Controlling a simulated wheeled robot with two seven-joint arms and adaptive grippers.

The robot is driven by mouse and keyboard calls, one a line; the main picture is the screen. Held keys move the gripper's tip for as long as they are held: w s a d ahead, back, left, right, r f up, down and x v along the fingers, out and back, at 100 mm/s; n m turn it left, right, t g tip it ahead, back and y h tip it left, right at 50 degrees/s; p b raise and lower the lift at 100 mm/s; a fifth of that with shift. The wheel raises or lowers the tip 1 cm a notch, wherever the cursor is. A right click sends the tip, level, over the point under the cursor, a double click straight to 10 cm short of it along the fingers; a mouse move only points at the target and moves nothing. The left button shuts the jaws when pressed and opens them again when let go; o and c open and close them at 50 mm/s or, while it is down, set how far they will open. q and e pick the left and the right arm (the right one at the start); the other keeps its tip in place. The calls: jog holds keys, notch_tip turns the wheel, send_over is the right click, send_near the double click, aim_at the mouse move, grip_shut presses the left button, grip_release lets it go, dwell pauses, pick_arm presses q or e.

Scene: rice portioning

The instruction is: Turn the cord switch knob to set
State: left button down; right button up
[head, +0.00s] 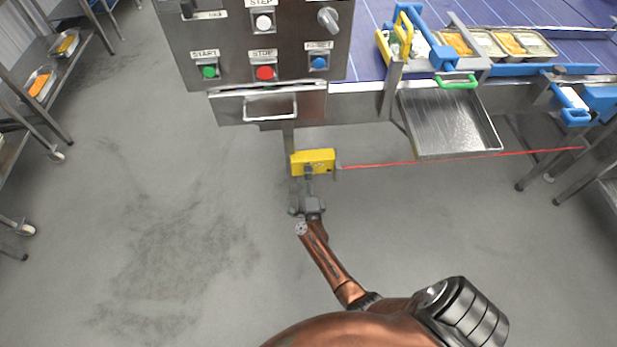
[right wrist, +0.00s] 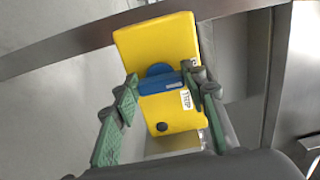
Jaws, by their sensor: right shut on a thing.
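The cord switch is a yellow box (head: 313,160) below the control panel, with a red cord (head: 400,163) running from it to the right. In the right wrist view the yellow box (right wrist: 155,42) fills the middle, and its blue knob (right wrist: 158,82) lies across its face. A white label reading TRIP (right wrist: 187,99) sits to the knob's right. My right gripper (head: 307,178) is at the front of the box. In the wrist view the green-padded fingers of my right gripper (right wrist: 160,90) stand either side of the knob, shut on it. My left gripper is not in view.
The control panel (head: 230,45) with START, STOP and other buttons hangs above the switch. A metal tray (head: 450,122) juts out to the right, under the blue conveyor (head: 365,50). Racks stand at the left; the floor (head: 180,220) between is clear.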

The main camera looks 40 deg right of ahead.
jog(key=shift+a, duration=0.15)
jog(key=o, duration=0.9)
jog(key=shift+o, duration=1.3)
jog(key=v, duration=0.7)
jog(key=shift+s, duration=0.25)
jog(key=shift+f, duration=0.1)
